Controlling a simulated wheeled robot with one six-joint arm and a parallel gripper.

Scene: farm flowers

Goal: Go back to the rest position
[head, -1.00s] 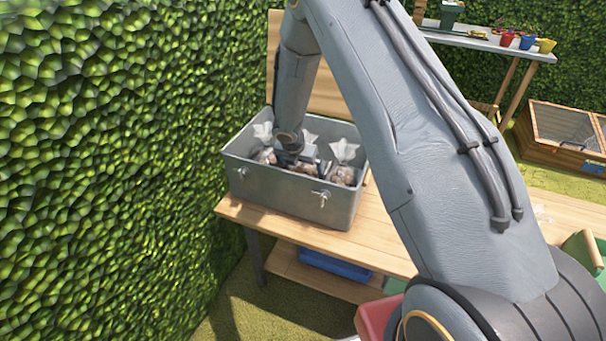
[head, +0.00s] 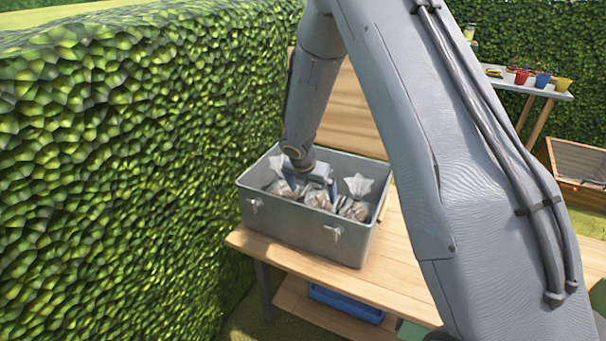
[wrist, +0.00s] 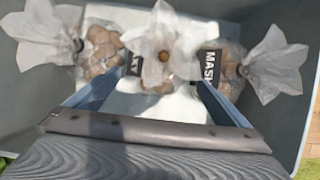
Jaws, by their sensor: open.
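My gripper (wrist: 150,90) is open in the wrist view, its two blue-grey fingers apart over the inside of a grey metal box. Three clear bags with white gathered tops and brown round contents lie in the box: a left bag (wrist: 100,48), a middle bag (wrist: 158,65) and a right bag (wrist: 232,65). The middle bag shows between the fingers; I cannot tell whether they touch it. In the head view my arm reaches down to the grey box (head: 300,222), and the fingertips are hidden there.
The box stands on a wooden bench (head: 400,275) with a blue crate (head: 345,303) on its lower shelf. A tall green hedge (head: 120,170) is close on the left. A table with small coloured pots (head: 542,80) and a wooden cold frame (head: 580,165) stand at the back right.

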